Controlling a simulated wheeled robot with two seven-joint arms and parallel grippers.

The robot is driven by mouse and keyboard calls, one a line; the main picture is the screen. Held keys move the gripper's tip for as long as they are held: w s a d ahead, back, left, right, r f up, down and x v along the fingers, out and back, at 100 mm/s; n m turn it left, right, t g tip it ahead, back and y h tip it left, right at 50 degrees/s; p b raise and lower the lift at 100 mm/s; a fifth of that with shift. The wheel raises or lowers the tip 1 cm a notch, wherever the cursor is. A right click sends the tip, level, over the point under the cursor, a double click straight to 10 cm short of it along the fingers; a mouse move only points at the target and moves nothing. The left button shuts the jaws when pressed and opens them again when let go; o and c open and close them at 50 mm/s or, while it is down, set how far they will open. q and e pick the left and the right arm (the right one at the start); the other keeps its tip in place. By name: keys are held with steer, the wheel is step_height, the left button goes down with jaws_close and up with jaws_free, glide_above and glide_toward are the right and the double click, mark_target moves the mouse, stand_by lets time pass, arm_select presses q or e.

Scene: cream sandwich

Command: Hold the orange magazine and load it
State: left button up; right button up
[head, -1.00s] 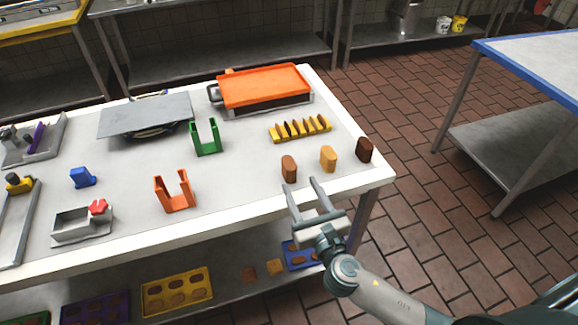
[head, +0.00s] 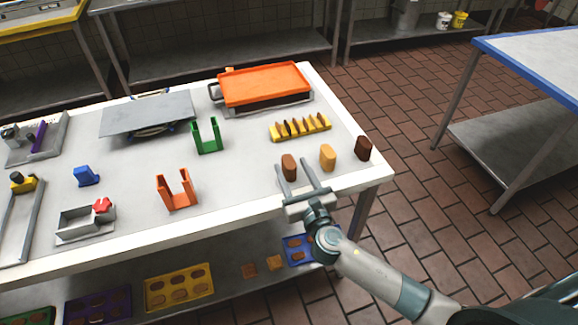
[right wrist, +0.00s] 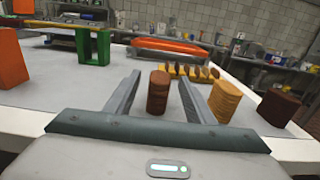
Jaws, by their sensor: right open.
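The orange magazine (head: 177,192), an upright U-shaped holder, stands empty near the front middle of the table; part of it shows at the left edge of the right wrist view (right wrist: 10,60). A reddish-brown stack of biscuits (head: 289,166) stands upright between the spread fingers of my right gripper (head: 298,170). In the right wrist view the same stack (right wrist: 158,92) has a gap to each finger. A tan stack (head: 327,157) stands just right of the right finger, and a dark brown stack (head: 363,148) is further right. My left gripper is not visible.
A green magazine (head: 207,138) stands behind the orange one. A yellow rack (head: 300,128) with several biscuits lies behind the stacks. An orange tray (head: 263,85) is at the back. A grey fixture with a red part (head: 86,220) is at the front left.

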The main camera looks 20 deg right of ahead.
mark_target(289, 161)
steer(key=shift+w+p, duration=0.3)
steer(key=shift+w, duration=1.4)
steer(key=c, duration=1.1)
